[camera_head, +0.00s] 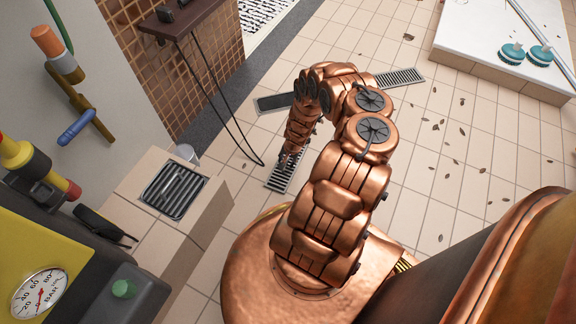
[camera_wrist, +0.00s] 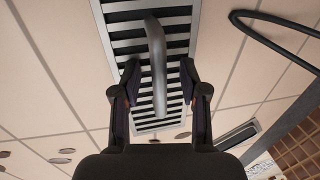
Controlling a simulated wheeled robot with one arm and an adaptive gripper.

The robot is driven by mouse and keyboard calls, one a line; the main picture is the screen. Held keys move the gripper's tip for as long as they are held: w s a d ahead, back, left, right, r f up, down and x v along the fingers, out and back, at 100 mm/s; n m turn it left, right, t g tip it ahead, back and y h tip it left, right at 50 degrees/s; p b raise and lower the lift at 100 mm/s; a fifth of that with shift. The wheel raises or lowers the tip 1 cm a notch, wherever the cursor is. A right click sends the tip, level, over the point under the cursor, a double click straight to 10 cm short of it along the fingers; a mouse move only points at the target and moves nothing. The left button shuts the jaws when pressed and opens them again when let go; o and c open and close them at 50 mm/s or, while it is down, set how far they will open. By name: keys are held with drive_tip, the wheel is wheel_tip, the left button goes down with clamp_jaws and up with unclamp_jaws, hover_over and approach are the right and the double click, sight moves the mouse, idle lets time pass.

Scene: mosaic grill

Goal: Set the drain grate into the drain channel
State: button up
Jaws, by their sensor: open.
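The drain grate (camera_head: 278,184), a narrow slatted metal panel, lies on the tiled floor below my gripper (camera_head: 289,158). In the wrist view the grate (camera_wrist: 120,47) fills the upper middle, with a grey bar-like handle (camera_wrist: 157,60) over its slats. My gripper (camera_wrist: 160,68) is open, with one finger on each side of the handle; I cannot tell whether either touches it. The drain channel (camera_head: 272,103) crosses the floor beyond. Its left part looks dark and uncovered, its right part has slats (camera_head: 400,77), and my arm hides its middle.
A black cable (camera_head: 232,135) hangs from a brown shelf (camera_head: 180,18) to the floor left of the grate. A tiled block (camera_head: 200,222) with a slatted tray stands at left. A white slab (camera_head: 480,40) is at upper right. Floor at right is open, with scattered leaves.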

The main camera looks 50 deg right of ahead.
clamp_jaws()
idle(0.4)
idle(0.4)
